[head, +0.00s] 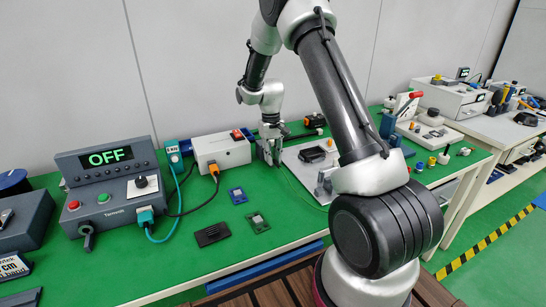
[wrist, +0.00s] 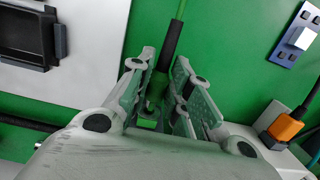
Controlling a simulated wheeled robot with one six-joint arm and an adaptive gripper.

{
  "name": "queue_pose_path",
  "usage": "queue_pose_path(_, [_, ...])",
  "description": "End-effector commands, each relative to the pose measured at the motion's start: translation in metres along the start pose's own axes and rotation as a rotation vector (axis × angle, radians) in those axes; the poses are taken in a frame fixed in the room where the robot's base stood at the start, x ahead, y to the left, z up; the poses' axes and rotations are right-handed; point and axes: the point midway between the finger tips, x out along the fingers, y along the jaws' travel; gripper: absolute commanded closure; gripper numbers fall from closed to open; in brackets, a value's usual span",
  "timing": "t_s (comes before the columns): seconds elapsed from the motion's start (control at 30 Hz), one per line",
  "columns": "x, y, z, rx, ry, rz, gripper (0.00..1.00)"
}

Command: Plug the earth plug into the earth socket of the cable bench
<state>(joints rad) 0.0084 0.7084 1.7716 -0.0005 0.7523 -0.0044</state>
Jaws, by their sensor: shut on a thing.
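My gripper (wrist: 165,62) is shut on the earth plug, which has a green body (wrist: 156,86), a black sleeve (wrist: 171,46) and a green cable. A small bright green piece (wrist: 148,124) shows below the plug, between the fingers; I cannot tell whether it belongs to the plug or a socket. In the head view my gripper (head: 269,150) is low over the green bench, between a white box (head: 222,152) and a pale plate (head: 300,170). The plug is too small to make out there, though a thin green cable trails beside the plate. I cannot identify the earth socket.
An orange connector (head: 214,170) is in the white box and also shows in the wrist view (wrist: 285,128). A grey console (head: 108,180) reading OFF stands left. Blue (head: 237,195) and dark (head: 212,235) modules lie in front. The plate carries a black tray (wrist: 25,38).

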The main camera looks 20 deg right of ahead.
Motion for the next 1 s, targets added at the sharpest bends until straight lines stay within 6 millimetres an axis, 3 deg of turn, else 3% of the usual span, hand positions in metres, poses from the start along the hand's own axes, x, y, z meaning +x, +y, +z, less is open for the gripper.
queue_pose_path(0.9, [-0.002,0.000,-0.022,0.000,0.001,0.000,1.00])
queue_pose_path(0.93, [-0.002,0.000,-0.022,0.000,0.001,0.000,0.79])
queue_pose_path(1.0, [-0.002,0.000,-0.022,0.000,0.001,0.000,0.66])
